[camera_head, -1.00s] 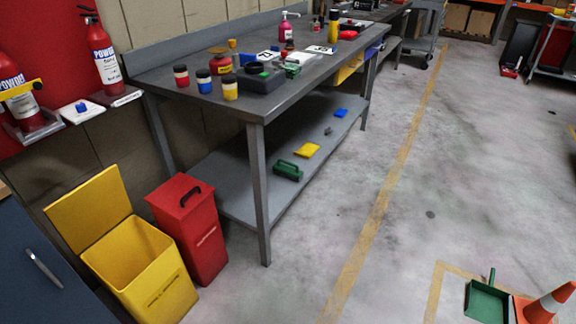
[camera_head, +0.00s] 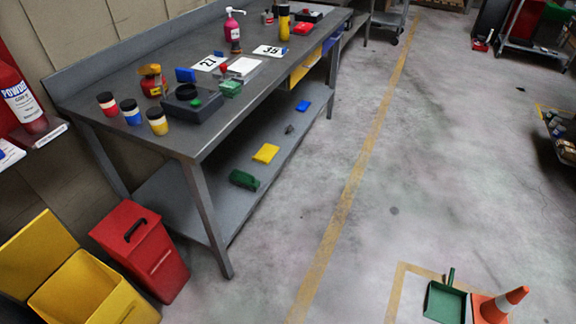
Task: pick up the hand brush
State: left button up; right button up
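A green block-like item (camera_head: 244,180) lies on the lower shelf of the workbench. In the earlier frame it shows an arched handle on top. It may be the hand brush, but it is too small to tell. A green dustpan (camera_head: 444,303) with an upright handle stands on the floor at the lower right, beside an orange and white cone (camera_head: 499,303). No brush shows clearly on it. Neither of my grippers is in view.
The grey workbench (camera_head: 172,128) holds jars, a black box (camera_head: 193,103), number cards and a pump bottle (camera_head: 234,28). A red bin (camera_head: 141,250) and an open yellow bin (camera_head: 84,293) stand at its near end. The concrete floor right of the bench is largely clear.

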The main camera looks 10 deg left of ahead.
aim_at(247, 181)
jog(key=i+l+z, duration=0.3)
jog(key=i, duration=0.35)
jog(key=i+z, duration=0.35)
jog(key=i, duration=0.3)
jog(key=i+l+u, duration=0.1)
jog(key=i+u, duration=0.35)
jog(key=i+l+u, duration=0.2)
jog(key=i+u, duration=0.2)
